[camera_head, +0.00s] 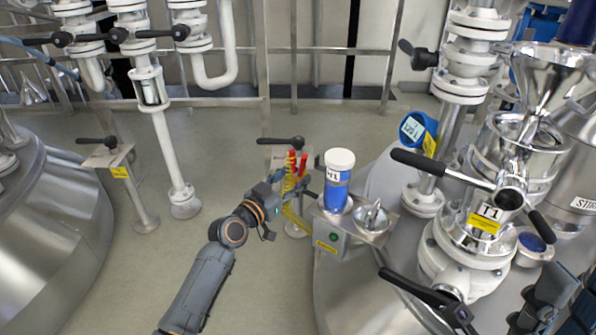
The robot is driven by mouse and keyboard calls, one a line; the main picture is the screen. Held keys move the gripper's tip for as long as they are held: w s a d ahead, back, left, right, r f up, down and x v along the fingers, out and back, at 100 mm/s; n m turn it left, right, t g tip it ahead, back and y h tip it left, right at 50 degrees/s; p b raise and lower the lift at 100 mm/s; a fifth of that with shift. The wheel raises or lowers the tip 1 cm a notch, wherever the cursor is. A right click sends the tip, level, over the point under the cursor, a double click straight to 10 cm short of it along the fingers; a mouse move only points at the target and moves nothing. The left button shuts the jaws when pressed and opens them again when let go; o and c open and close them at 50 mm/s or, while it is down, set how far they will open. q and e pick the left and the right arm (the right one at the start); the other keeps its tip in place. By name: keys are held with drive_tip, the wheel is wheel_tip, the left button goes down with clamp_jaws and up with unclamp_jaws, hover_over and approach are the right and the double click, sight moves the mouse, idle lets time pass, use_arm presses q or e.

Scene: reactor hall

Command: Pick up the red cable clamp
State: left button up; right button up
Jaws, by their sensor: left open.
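Two narrow red upright parts, which look like the red cable clamp (291,161), show near the middle of the view. They are beside yellow pieces at a small metal stand, and their lower ends are hidden. My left gripper (284,203) is open just in front of and below them, overlapping the yellow pieces in the picture. I cannot tell whether it touches the clamp. Dark parts at the lower right edge look like my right gripper (545,299). They are cut off, and their opening does not show.
A white-capped blue jar (338,180) stands on a metal bracket right of my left gripper, beside a shiny metal scoop or cup (372,217). The reactor vessel with valves (484,215) fills the right side. Another steel vessel (52,232) stands left.

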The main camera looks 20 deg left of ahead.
use_arm(q)
drive_tip(key=x, duration=0.2)
drive_tip(key=shift+w+d+f, duration=0.1)
drive_tip(key=shift+w+d, duration=0.05)
drive_tip(key=shift+w, duration=0.15)
clamp_jaws()
